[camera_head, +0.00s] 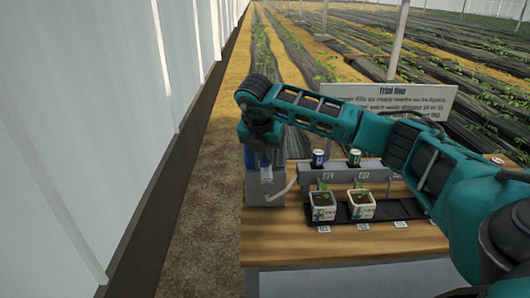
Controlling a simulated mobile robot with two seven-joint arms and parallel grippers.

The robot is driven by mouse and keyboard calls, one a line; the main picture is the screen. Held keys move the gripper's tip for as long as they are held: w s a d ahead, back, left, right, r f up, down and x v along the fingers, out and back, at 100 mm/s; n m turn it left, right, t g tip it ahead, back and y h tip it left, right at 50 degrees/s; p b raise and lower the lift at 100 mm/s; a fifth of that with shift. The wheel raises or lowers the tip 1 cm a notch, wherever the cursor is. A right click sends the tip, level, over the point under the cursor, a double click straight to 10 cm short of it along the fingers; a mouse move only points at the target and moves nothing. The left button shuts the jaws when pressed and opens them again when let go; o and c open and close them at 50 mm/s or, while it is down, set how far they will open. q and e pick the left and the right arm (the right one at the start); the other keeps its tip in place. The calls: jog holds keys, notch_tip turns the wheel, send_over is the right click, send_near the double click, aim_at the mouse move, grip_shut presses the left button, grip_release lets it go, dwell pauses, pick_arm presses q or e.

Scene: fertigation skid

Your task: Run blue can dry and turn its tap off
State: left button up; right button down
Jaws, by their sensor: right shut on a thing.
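My right arm comes in from the right and bends down at the left end of the bench. My right gripper (263,145) points down in front of a blue body (249,157) on a grey stand (262,196). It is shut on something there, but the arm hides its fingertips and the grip. A small white part (266,174) shows just below it. A pale hose runs from the stand toward the pots. I cannot make out a tap. My left gripper is out of view.
Two white seedling pots (323,213) (361,211) stand on a dark tray. The wooden bench (330,243) is clear in front. A sign (395,100) stands behind, partly covered by my arm.

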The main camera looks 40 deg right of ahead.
jog(key=shift+d+f+n+y+b, duration=0.15)
jog(key=shift+n+y+b, duration=0.15)
jog(key=shift+n+b, duration=0.4)
jog(key=shift+s+n+t, duration=0.1)
jog(key=shift+n+t, duration=0.4)
jog(key=shift+n, duration=0.5)
jog(key=c, duration=1.1)
grip_release()
jog(key=shift+r, duration=0.25)
jog(key=v, duration=1.2)
jog(key=shift+s+r, duration=0.1)
jog(key=shift+r, duration=0.3)
jog(key=shift+f+y, duration=0.1)
jog(key=shift+y, duration=0.2)
